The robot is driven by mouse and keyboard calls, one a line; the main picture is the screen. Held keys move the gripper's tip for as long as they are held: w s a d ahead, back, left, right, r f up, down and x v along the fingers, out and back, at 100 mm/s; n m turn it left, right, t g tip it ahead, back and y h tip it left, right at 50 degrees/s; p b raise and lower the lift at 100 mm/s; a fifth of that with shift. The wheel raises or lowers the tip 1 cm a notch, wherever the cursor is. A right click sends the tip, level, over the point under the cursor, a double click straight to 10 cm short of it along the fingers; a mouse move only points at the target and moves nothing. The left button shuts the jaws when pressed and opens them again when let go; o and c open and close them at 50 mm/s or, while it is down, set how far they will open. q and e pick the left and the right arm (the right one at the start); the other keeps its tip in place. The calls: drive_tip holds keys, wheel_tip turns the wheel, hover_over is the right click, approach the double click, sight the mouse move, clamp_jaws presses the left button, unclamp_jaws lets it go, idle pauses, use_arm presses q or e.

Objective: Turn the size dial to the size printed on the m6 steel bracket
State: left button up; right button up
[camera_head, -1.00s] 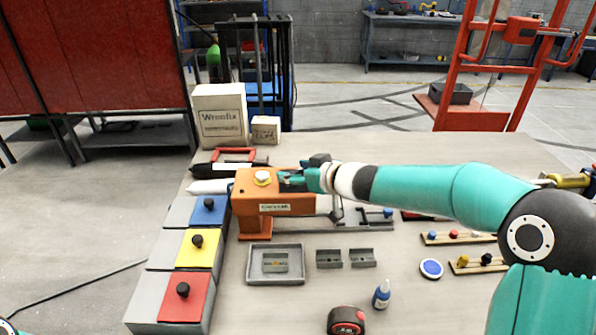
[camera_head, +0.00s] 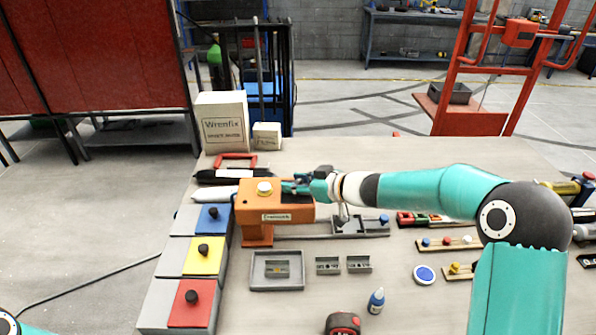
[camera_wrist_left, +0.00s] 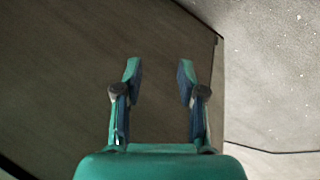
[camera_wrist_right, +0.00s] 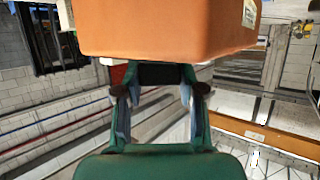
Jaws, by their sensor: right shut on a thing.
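An orange machine (camera_head: 274,212) with a cream knob (camera_head: 264,188) on top stands at the left of the table. My right gripper (camera_head: 292,187) is at its back right end. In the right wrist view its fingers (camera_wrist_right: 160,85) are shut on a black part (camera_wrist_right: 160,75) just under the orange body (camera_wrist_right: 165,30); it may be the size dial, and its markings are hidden. A small grey bracket (camera_head: 277,270) lies in a grey tray (camera_head: 257,283). Two grey pieces (camera_head: 328,265) (camera_head: 359,263) lie beside it. Any printed size is too small to read. My left gripper (camera_wrist_left: 158,85) is open and empty.
Blue, yellow and red-topped boxes (camera_head: 192,295) line the left edge. Cartons (camera_head: 222,122) stand behind the machine. A blue bottle (camera_head: 376,300) and a red tape measure (camera_head: 343,323) are in front. Small boards with knobs (camera_head: 447,243) lie to the right.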

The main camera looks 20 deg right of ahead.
drive_tip(key=shift+r+n+g+y+p, duration=0.15)
drive_tip(key=shift+n+g+y+p, duration=0.45)
drive_tip(key=shift+n+y, duration=0.2)
drive_tip(key=shift+w+n+g+y, duration=0.1)
drive_tip(key=shift+n+g+y, duration=0.6)
drive_tip(key=shift+n+y, duration=0.15)
drive_tip(key=shift+n+g+y, duration=0.95)
drive_tip(key=shift+n+g, duration=1.1)
drive_tip(key=shift+g, duration=0.05)
drive_tip(key=o, duration=1.2)
drive_tip(key=shift+c, duration=0.2)
